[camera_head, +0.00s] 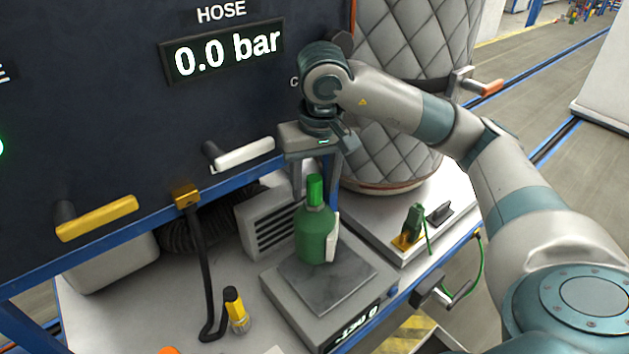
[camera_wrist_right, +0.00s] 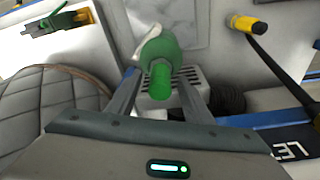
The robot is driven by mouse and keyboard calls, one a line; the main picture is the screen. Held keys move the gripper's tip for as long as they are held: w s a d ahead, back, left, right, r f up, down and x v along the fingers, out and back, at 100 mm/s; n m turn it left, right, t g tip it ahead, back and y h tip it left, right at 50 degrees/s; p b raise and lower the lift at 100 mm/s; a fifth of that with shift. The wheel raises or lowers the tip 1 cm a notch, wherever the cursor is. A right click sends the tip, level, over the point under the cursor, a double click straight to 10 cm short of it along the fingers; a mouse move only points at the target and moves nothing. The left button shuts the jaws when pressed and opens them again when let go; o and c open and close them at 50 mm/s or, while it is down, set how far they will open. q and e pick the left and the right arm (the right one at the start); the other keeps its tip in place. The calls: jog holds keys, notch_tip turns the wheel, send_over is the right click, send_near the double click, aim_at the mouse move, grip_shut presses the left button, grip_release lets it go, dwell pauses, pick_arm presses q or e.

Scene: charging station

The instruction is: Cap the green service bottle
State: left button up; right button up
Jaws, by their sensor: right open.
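The green service bottle (camera_head: 313,236) stands upright on the scale's grey plate (camera_head: 332,292). A brighter green ridged cylinder, apparently its cap (camera_head: 315,190), sits upright at the bottle's top; I cannot tell whether it is fastened. My right gripper (camera_head: 316,179) points down over the bottle, fingers open on either side of the green cap. The right wrist view shows the cap (camera_wrist_right: 160,82) between the open fingers (camera_wrist_right: 158,88), with a visible gap on both sides, and the bottle's shoulder (camera_wrist_right: 161,47) beyond. My left gripper is not in view.
The dark panel (camera_head: 110,100) with white (camera_head: 245,153) and yellow (camera_head: 98,218) handles stands close behind. A quilted grey tank (camera_head: 400,110) is right of the bottle. A black-and-yellow nozzle (camera_head: 236,310) stands front left. A green clamp (camera_head: 413,222) sits on the right ledge.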

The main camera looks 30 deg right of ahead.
aim_at(316, 181)
jog(key=shift+r, duration=0.7)
jog(key=r, duration=0.4)
jog(key=s+r, duration=0.1)
jog(key=r, duration=0.1)
jog(key=shift+a+r, duration=0.15)
jog(key=shift+r, duration=0.1)
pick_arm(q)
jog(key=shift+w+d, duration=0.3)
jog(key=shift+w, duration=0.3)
pick_arm(e)
notch_tip(316, 181, up, 9)
jog(key=s, duration=0.1)
jog(key=shift+s+a+r, duration=0.15)
jog(key=shift+s+a, duration=0.05)
jog(key=shift+s, duration=0.1)
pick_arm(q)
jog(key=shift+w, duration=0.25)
